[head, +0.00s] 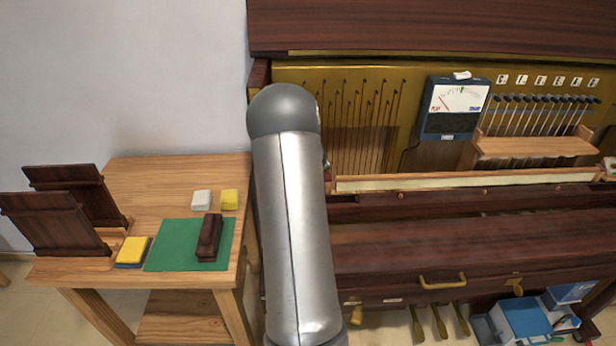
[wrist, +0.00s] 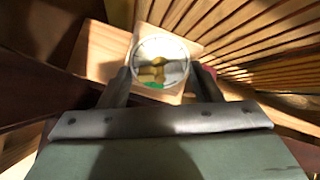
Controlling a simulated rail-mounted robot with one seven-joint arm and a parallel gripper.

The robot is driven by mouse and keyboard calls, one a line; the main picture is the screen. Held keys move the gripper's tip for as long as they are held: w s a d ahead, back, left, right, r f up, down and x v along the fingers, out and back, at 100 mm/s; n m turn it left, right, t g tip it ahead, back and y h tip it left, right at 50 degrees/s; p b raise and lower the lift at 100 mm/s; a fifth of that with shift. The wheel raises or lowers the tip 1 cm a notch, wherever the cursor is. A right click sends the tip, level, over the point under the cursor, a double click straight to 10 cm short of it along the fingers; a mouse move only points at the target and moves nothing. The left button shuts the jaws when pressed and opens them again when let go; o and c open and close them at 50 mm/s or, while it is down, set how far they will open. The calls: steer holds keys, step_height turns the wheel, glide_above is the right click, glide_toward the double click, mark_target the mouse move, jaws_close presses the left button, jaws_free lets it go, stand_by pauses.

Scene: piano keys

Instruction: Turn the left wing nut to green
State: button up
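In the wrist view, a brass wing nut (wrist: 153,71) sits in the middle of a round, pale-rimmed dial (wrist: 160,42). A green patch (wrist: 153,86) shows at the dial's lower edge, on the side nearest my gripper. My gripper (wrist: 161,72) has its two fingers apart, one on each side of the dial. I see no finger touching the wing nut. In the head view, my grey arm covers the gripper, and I cannot make out the wing nut there.
Wooden slats (wrist: 245,45) lie close on the right of the wrist view. The head view shows the open piano's fallboard (head: 430,240), a meter (head: 455,105) and a row of hammers (head: 540,115). A side table (head: 150,175) at left holds sponges and a brown block.

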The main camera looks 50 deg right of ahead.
steer(key=c, duration=0.5)
steer(key=shift+r+m+p, duration=0.15)
steer(key=shift+m+p, duration=0.15)
steer(key=shift+m, duration=1.6)
steer(key=m+p, duration=0.1)
steer(key=m, duration=0.6)
steer(key=shift+m, duration=0.3)
steer(key=m, duration=0.3)
steer(key=shift+p, duration=0.35)
steer(key=o, duration=0.9)
